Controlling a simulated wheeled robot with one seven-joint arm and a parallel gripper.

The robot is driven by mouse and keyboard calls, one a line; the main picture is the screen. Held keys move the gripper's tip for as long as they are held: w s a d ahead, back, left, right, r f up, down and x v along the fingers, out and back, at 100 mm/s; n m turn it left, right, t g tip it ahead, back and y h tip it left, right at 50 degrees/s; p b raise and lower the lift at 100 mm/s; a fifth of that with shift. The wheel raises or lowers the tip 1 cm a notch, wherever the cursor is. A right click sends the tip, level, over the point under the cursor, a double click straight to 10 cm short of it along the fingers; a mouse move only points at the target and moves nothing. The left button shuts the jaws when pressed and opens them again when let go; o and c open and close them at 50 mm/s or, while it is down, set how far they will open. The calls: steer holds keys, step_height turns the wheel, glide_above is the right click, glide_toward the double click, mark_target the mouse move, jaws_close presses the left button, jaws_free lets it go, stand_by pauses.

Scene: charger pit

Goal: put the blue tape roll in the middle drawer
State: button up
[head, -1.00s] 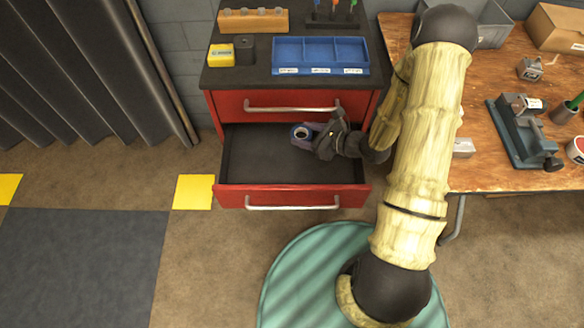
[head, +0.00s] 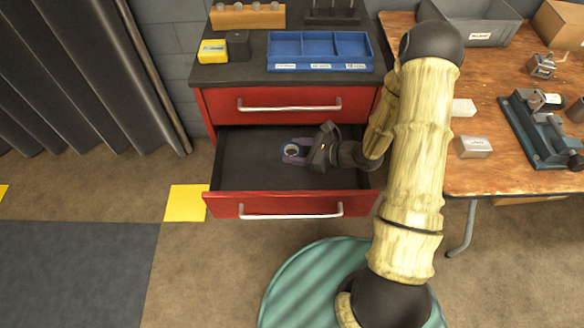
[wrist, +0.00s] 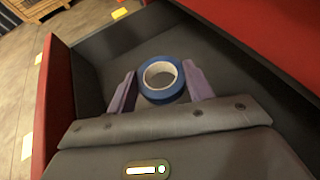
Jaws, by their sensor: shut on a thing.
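The blue tape roll (wrist: 149,95) sits between the two purple fingers of my gripper (wrist: 160,87) in the wrist view. My gripper is shut on it. In the head view, my gripper (head: 296,150) holds the tape roll (head: 292,151) inside the outline of the open drawer (head: 240,170). The drawer is red-fronted with a dark, otherwise empty interior, and is pulled out below a closed red drawer (head: 275,104). I cannot tell whether the roll touches the drawer floor.
The cabinet top holds a blue divided tray (head: 319,51), a yellow box (head: 212,51) and a wooden block (head: 247,16). A wooden workbench (head: 480,107) with a vise (head: 541,130) stands to the right. The drawer's left side is free.

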mark_target(295, 174)
step_height(295, 174, down, 4)
steer(key=shift+a+r+b, duration=0.15)
steer(key=shift+r+b, duration=0.05)
steer(key=shift+b, duration=0.15)
steer(key=shift+a+f, duration=0.1)
steer(key=shift+f, duration=0.1)
steer(key=shift+f, duration=0.2)
steer(key=shift+w+f+b, duration=0.1)
steer(key=shift+f+b, duration=0.45)
steer(key=shift+f, duration=1.2)
steer(key=shift+a, duration=0.1)
steer(key=shift+d+f+b, duration=0.2)
steer(key=shift+f+b, duration=0.1)
steer(key=shift+f, duration=0.05)
steer(key=shift+s+a+f, duration=0.1)
steer(key=shift+s+f, duration=0.1)
steer(key=shift+f, duration=0.05)
